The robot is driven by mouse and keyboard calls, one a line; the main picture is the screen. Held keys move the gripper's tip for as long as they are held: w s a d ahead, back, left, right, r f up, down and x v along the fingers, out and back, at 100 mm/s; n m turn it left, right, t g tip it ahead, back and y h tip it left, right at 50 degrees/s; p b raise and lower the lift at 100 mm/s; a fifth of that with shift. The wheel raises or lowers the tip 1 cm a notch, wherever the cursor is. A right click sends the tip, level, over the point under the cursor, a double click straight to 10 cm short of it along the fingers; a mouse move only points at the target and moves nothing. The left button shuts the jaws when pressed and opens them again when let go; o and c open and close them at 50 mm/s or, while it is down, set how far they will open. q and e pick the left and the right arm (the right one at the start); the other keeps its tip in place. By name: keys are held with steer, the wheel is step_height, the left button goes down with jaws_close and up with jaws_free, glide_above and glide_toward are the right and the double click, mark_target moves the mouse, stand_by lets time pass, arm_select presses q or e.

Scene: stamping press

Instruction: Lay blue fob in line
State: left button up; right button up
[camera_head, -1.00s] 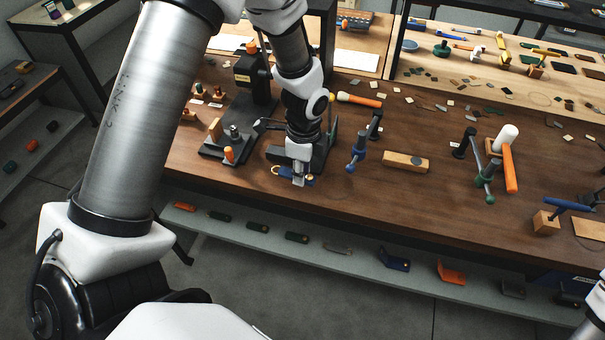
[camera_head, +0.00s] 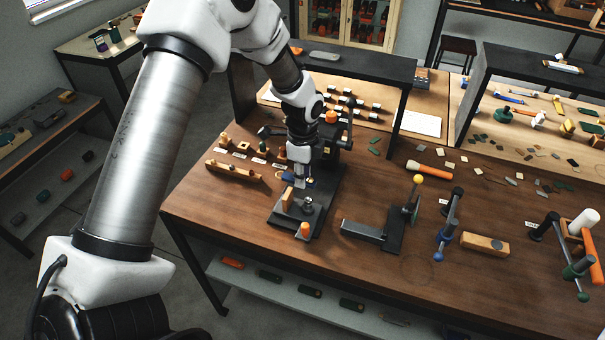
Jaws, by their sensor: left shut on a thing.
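My left gripper (camera_head: 299,176) points down above the black stamping press (camera_head: 325,185), over the left part of the workbench. It is shut on a small blue fob (camera_head: 287,177), which shows at both sides of the fingers. The fob is small and partly hidden by the fingers. It appears held above the press base, near a wooden block (camera_head: 288,199). A row of small pieces with white labels (camera_head: 261,160) lies left of the gripper, beside a wooden holder (camera_head: 233,171). My right gripper is not in view.
An orange-topped peg (camera_head: 304,231) stands at the press base's front. A dark raised shelf (camera_head: 350,67) stands behind. The bench's front left is clear.

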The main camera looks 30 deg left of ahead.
arm_select(q)
steer(key=shift+a+p, duration=0.3)
steer(key=shift+p, duration=0.05)
steer(key=shift+s+f+b, duration=0.1)
steer(key=shift+f+b, duration=0.3)
steer(key=shift+f, duration=0.1)
steer(key=shift+d+f+b, duration=0.15)
steer(key=shift+f+b, duration=0.25)
steer(key=shift+f, duration=1)
steer(key=shift+r, duration=0.1)
